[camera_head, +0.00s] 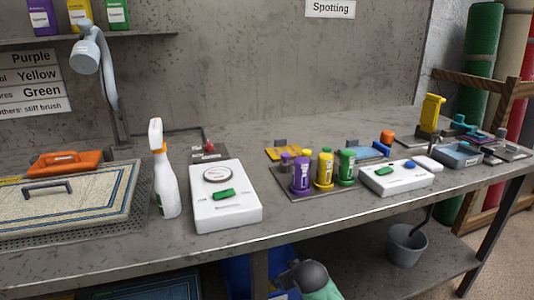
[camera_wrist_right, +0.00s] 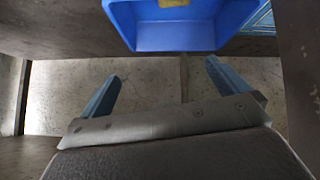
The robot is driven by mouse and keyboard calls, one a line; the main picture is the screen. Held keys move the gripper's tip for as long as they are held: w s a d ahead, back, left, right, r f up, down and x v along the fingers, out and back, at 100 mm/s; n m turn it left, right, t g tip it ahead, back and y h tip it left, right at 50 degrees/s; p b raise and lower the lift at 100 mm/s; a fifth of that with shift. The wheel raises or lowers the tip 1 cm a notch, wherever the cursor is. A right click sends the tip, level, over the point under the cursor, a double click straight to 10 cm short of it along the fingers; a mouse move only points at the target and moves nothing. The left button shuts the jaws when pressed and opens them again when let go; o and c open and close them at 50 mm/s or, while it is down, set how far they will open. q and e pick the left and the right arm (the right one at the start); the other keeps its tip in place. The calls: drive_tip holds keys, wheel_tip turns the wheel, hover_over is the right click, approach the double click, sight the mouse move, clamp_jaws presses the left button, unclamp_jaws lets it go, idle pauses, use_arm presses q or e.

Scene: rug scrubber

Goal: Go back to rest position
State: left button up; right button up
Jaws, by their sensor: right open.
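My right gripper (camera_wrist_right: 165,80) shows in the right wrist view. Its two blue fingers are spread wide apart with nothing between them, and bare floor shows in the gap. A blue bin (camera_wrist_right: 175,38) lies just beyond the fingertips, apart from them. In the head view, a grey rounded part with a teal section at the bottom middle appears to be my arm, below the bench edge. My left gripper is not in view.
A grey bucket (camera_head: 407,245) stands on the lower shelf. Part of the blue bin shows beneath the bench.

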drive_tip(key=s+d+r+m+g+p, duration=0.15)
drive_tip(key=s+r+p, duration=0.25)
drive_tip(key=s, duration=0.4)
drive_tip(key=s+d+r+g+p, duration=0.1)
drive_tip(key=s+d+r+p, duration=0.2)
drive_tip(key=s, duration=0.4)
drive_tip(key=s+d+r+m+g+p, duration=0.1)
drive_tip(key=s+r+p, duration=0.35)
drive_tip(key=s, duration=0.35)
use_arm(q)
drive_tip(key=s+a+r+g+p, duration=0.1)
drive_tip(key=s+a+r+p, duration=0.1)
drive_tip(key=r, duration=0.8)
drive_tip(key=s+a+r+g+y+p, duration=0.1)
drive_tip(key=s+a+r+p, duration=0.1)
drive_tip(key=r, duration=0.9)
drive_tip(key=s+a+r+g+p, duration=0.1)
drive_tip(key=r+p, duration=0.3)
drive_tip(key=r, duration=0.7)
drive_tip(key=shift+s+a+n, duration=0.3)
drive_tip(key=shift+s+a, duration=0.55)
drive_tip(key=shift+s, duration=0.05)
use_arm(e)
drive_tip(key=s+f+g, duration=0.1)
drive_tip(key=s+g, duration=0.2)
drive_tip(key=s, duration=1.4)
drive_tip(key=shift+d+m+h, duration=0.3)
drive_tip(key=shift+d+m, duration=0.05)
drive_tip(key=shift+d, duration=0.1)
